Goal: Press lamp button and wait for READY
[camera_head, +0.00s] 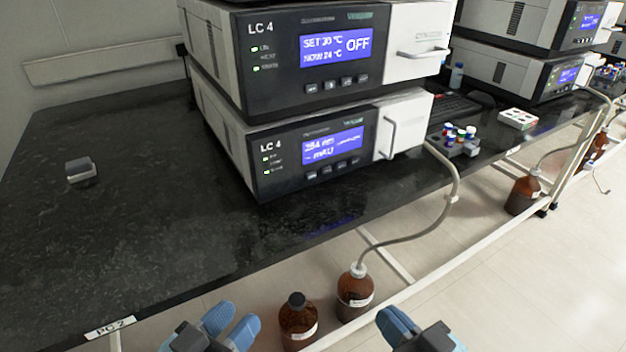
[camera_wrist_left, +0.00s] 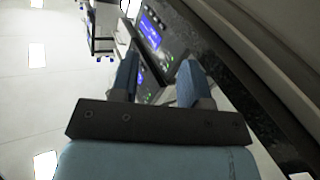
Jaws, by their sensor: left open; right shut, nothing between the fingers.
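The lower LC 4 unit (camera_head: 262,150) stands on the black bench under the upper LC 4 unit (camera_head: 275,85). Its blue display (camera_head: 333,146) seems to read 254 nm and mAU; I see no READY on it. A row of small buttons (camera_head: 333,169) sits below that display, with labels too small to read. The upper display (camera_head: 335,45) reads SET 30, NOW 24 and OFF. My left gripper (camera_head: 231,323) is open and empty, below and in front of the bench edge, away from the units. It also shows in the left wrist view (camera_wrist_left: 157,80). My right gripper (camera_head: 391,320) is shut and empty, further right.
Brown bottles (camera_head: 298,322) stand below the bench front, one with a hose (camera_head: 420,232). A vial rack (camera_head: 458,145) and a white box (camera_head: 517,119) lie right of the units. A small grey block (camera_head: 82,170) lies on the otherwise clear left bench (camera_head: 120,235).

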